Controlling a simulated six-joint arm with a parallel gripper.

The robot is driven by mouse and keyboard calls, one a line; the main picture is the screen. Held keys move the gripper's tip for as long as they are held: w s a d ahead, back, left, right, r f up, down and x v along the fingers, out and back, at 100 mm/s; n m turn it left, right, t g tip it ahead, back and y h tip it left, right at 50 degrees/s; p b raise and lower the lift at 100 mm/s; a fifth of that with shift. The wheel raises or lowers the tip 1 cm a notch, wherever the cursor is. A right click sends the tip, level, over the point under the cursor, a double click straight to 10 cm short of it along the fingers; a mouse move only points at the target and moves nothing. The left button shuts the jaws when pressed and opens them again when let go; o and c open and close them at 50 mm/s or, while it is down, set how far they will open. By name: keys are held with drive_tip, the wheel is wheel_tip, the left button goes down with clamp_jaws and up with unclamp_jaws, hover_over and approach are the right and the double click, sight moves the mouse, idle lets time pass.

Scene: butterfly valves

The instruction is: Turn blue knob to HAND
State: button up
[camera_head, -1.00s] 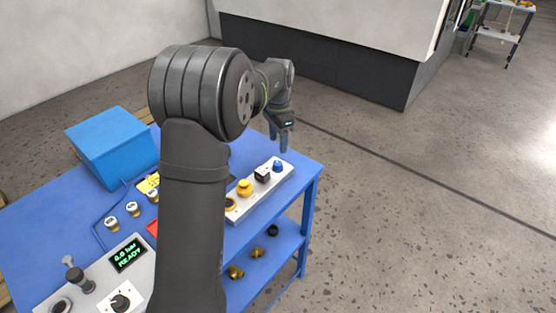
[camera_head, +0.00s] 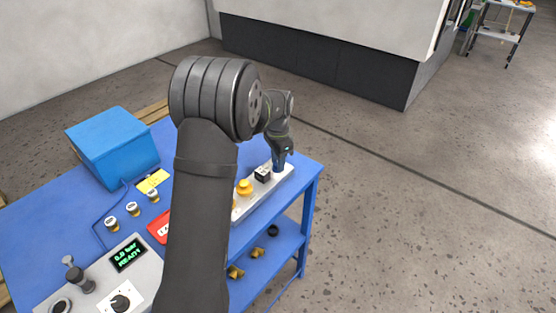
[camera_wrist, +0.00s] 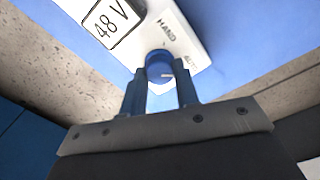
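The blue knob (camera_wrist: 159,62) sits at the end of the white strip, between my two fingertips in the wrist view. A small pale mark on it lies on the right, toward the partly cut-off "AUT" label (camera_wrist: 190,61). The "HAND" label (camera_wrist: 168,30) is above the knob in that view. My gripper (camera_wrist: 162,78) has its fingers apart, one on each side of the knob; I see no clear grip on it. In the head view my gripper (camera_head: 279,163) points down over the strip's far end and mostly hides the knob.
The white strip (camera_head: 249,206) also bears a black-and-white "48 V" block (camera_head: 262,174), close beside the gripper, and a yellow knob (camera_head: 244,187). A blue box (camera_head: 112,148) stands at the left of the blue table (camera_head: 40,227). Floor beyond the table's right edge is clear.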

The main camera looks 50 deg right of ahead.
drive_tip(key=shift+c, duration=1.4)
drive_tip(key=shift+n, duration=0.3)
drive_tip(key=n, duration=1.1)
drive_tip(key=shift+n, duration=2.1)
drive_tip(key=o, duration=1)
drive_tip(key=shift+c, duration=0.2)
